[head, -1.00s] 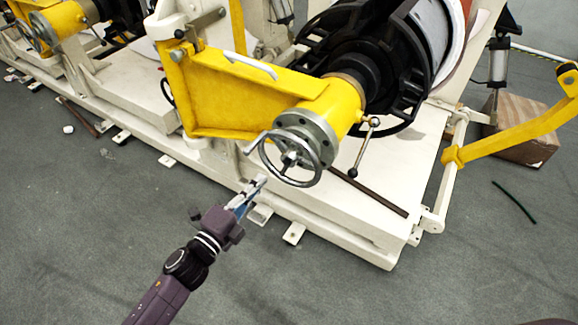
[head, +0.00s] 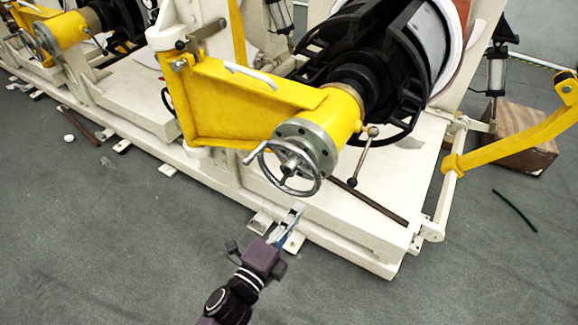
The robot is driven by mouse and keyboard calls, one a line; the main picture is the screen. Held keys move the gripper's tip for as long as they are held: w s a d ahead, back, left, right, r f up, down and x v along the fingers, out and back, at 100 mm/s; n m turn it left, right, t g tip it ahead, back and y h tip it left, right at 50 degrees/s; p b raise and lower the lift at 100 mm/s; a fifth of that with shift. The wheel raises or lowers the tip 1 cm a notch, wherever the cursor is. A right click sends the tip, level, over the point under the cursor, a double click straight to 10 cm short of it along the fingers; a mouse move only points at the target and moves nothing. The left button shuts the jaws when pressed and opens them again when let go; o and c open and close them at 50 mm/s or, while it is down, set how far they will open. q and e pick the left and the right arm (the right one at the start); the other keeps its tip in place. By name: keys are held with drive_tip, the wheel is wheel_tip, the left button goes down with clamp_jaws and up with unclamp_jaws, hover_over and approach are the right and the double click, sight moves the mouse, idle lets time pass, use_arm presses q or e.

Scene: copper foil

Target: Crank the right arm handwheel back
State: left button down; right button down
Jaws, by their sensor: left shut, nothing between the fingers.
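The right arm handwheel (head: 290,166) is a silver spoked wheel on the flanged end of the yellow arm (head: 240,105). Its crank handle (head: 255,154) sticks out at the wheel's upper left. My left gripper (head: 297,209) is shut and empty, with its fingers pointing up toward the wheel. In the picture it lies just below the wheel's lower rim, with a small gap and no contact. My right gripper is not in view.
A lever with a ball end (head: 362,155) hangs right of the wheel. The white machine base (head: 375,240) runs behind. A yellow bar (head: 515,140) and a wooden block (head: 515,150) are at right. Grey floor (head: 120,250) is clear at lower left.

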use_arm(q)
drive_tip(key=shift+f, duration=0.15)
drive_tip(key=v, duration=0.9)
drive_tip(key=shift+w+a+f, duration=0.25)
drive_tip(key=shift+a, duration=0.15)
drive_tip(key=shift+f, duration=0.1)
idle(0.4)
drive_tip(key=s+a+f+n+g+y, duration=0.2)
drive_tip(key=a+f+n, duration=0.2)
drive_tip(key=f, duration=0.7)
drive_tip(key=s+a+f+n+g+y, duration=0.1)
drive_tip(key=s+a+f+n+y, duration=0.25)
drive_tip(key=f, duration=0.75)
drive_tip(key=a+f+n+g+y, duration=0.2)
drive_tip(key=a+f+n, duration=0.3)
drive_tip(key=f, duration=0.5)
drive_tip(key=s+a+f+n+g+y, duration=0.1)
drive_tip(key=s+a+f+n+g, duration=0.2)
drive_tip(key=s+f, duration=0.3)
drive_tip(key=s+a+f+n+g+y, duration=0.1)
drive_tip(key=s+a+f+n, duration=0.3)
drive_tip(key=s, duration=0.9)
drive_tip(key=s+a+f+n+g+y, duration=0.1)
drive_tip(key=s+a+f+n+g, duration=0.2)
drive_tip(key=s+f, duration=0.6)
drive_tip(key=shift+s+a+g, duration=0.25)
drive_tip(key=shift+s+g, duration=0.1)
drive_tip(key=shift+g, duration=0.45)
